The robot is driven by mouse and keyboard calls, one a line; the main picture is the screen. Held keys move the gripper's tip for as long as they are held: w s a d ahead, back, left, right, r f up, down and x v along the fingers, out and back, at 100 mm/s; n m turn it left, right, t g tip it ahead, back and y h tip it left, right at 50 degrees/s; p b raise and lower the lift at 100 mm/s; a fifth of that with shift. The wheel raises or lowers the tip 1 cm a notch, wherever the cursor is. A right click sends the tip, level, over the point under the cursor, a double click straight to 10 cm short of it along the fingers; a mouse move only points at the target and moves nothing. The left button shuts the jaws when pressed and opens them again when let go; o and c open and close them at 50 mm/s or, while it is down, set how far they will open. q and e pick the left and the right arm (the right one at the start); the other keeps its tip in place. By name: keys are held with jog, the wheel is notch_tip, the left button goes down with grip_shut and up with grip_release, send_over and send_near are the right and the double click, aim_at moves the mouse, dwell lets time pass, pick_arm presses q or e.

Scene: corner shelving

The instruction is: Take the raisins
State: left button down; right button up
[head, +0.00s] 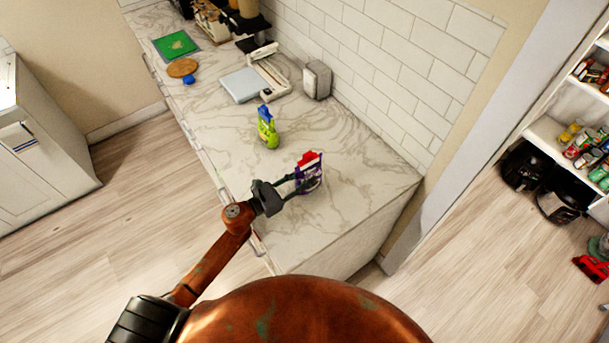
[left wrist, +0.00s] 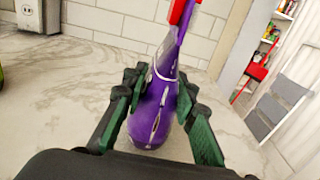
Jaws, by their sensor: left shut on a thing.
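I cannot tell whether the package is still touching the counter. My right gripper is not in view.
A green spray bottle with a blue top (head: 267,128) stands behind the package. A grey toaster (head: 317,80), a white scale-like device (head: 243,84) and a green board (head: 176,45) are farther back. A tiled wall (head: 390,60) borders the counter. Shelves (head: 560,135) stand at right.

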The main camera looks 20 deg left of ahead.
pick_arm(q)
jog(key=shift+f, duration=0.3)
jog(key=c, duration=1.5)
grip_release()
jog(key=v, duration=1.2)
jog(key=shift+a, duration=0.1)
